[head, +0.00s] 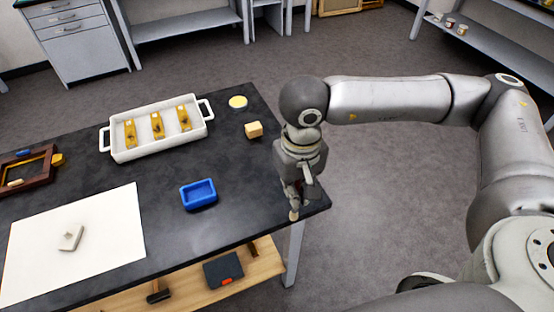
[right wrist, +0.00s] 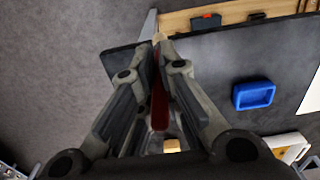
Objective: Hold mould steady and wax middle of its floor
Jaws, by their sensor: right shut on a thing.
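The blue mould (head: 198,194), an open rectangular tray-like block, sits on the dark table; it also shows in the right wrist view (right wrist: 253,95). My right gripper (head: 293,200) is over the table's right end, to the right of the mould and apart from it. It is shut on a thin tool with a red handle (right wrist: 160,105), perhaps a brush, whose tan tip (head: 294,215) points down. A small round dish with pale yellow contents (head: 238,102), possibly wax, stands at the back of the table. My left gripper is not in view.
A tan block (head: 254,130) lies near the dish. A white handled tray (head: 158,150) holds three yellow pieces. A white sheet (head: 110,240) bears a pale piece (head: 71,237). A brown frame (head: 45,175) lies at left. The table is clear around the mould.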

